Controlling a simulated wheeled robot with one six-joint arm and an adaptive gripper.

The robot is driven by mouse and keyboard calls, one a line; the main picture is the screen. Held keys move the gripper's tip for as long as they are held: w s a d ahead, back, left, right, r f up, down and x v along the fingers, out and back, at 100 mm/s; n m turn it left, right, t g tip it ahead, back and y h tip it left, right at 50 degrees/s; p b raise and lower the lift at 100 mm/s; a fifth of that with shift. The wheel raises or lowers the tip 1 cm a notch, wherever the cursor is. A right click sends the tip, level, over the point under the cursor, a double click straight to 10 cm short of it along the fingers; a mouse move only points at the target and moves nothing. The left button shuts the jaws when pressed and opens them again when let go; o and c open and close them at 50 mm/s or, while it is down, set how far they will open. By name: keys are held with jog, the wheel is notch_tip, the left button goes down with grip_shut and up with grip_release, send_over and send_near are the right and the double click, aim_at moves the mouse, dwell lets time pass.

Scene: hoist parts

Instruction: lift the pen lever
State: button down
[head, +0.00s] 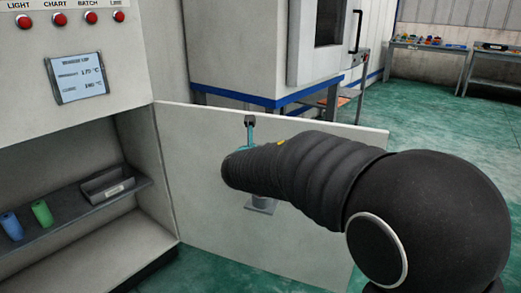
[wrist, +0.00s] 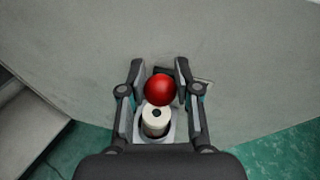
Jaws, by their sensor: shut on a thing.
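A red ball knob (wrist: 159,89), which looks like the end of the pen lever, sits between the two fingers of my gripper (wrist: 160,69) in the wrist view. The fingers stand on either side of it and are shut on it. A pale cylinder (wrist: 155,121) with a dark dot on its end shows just below the ball. In the head view my arm hides the ball and most of my gripper (head: 250,125); only a dark fingertip and a teal part show. A grey bracket (head: 262,204) shows under the arm, on the pale panel (head: 200,150).
A grey shelf (head: 75,215) at the left holds a blue cylinder (head: 12,226), a green cylinder (head: 42,213) and a grey tray (head: 107,184). Red buttons (head: 60,19) and a display (head: 77,78) are above. Green floor (head: 420,130) is open at the right.

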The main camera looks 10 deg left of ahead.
jog(key=shift+a+r, duration=0.15)
jog(key=shift+r, duration=0.1)
jog(key=c, duration=0.8)
grip_release()
jog(key=shift+s+a, duration=0.1)
jog(key=shift+f, duration=0.15)
jog(key=shift+d, duration=0.2)
jog(key=v, duration=1.1)
jog(key=shift+s, duration=0.4)
